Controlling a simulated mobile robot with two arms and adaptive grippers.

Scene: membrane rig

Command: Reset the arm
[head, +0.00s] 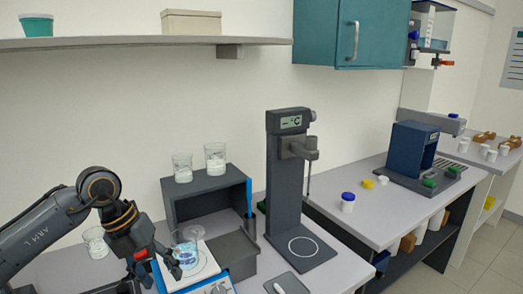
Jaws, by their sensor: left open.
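My left arm comes in from the left, and its gripper (160,264) is open, low over the bench. Its fingers are beside a glass beaker with blue contents (188,250), partly in front of it; I cannot tell whether they touch. The beaker stands on a white and blue stirrer plate (207,268), which the gripper partly covers. My right gripper is not in view.
A grey shelf box (178,208) carries two beakers. Another beaker (95,243) stands behind my left arm. A tall dark instrument (284,185) stands right of the stirrer. The right bench holds a white jar with a blue lid (348,202) and a blue device (413,150).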

